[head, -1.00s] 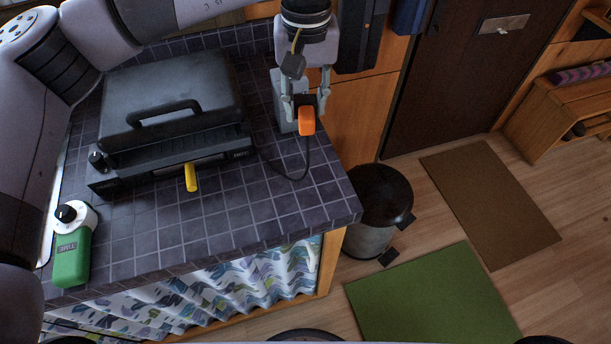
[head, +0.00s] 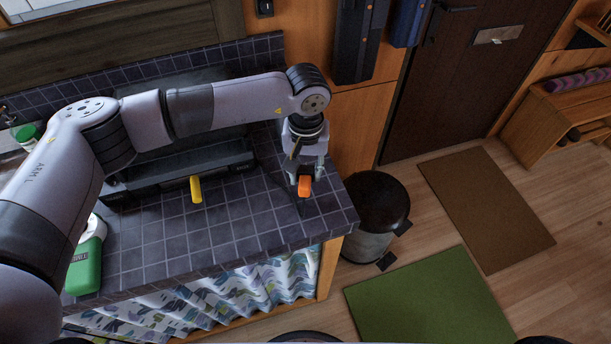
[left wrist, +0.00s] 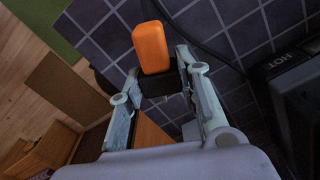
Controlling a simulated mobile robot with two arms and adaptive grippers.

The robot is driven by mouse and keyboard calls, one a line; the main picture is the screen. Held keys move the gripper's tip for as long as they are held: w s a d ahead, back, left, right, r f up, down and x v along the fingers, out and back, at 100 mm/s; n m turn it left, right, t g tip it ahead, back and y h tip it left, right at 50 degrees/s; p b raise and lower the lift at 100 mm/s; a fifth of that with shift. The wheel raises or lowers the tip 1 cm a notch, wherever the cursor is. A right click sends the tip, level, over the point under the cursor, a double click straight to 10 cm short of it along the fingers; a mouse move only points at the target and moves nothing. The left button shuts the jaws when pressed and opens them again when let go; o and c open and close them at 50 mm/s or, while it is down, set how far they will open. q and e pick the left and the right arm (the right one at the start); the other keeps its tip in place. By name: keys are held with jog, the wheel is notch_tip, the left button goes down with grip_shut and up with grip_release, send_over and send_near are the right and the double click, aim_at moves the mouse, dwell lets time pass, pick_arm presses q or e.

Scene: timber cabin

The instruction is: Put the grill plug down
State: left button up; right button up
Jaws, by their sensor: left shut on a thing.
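The grill plug (head: 304,186) is an orange block on a dark cord. It is between the fingers of my left gripper (head: 306,174), which is shut on it low over the right end of the tiled counter (head: 225,228). In the left wrist view the orange plug (left wrist: 152,47) stands out past the fingertips, with dark tiles behind it. I cannot tell whether the plug touches the tiles. The grill (head: 190,160) is black and mostly hidden behind my left arm; a yellow piece (head: 196,189) sticks out at its front. My right gripper is not in view.
A dark bin (head: 377,215) stands on the floor just right of the counter's edge. The front counter tiles are clear. In the left wrist view a cord (left wrist: 205,45) runs beside the plug.

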aim_at(305, 181)
pick_arm(q)
notch_tip(305, 181, down, 4)
jog(key=shift+s+r+p, duration=0.1)
jog(key=shift+r+p, duration=0.15)
jog(key=shift+p, duration=0.35)
jog(key=shift+f, duration=0.3)
jog(key=shift+f, duration=0.1)
jog(key=shift+f, duration=0.1)
jog(key=o, duration=1.2)
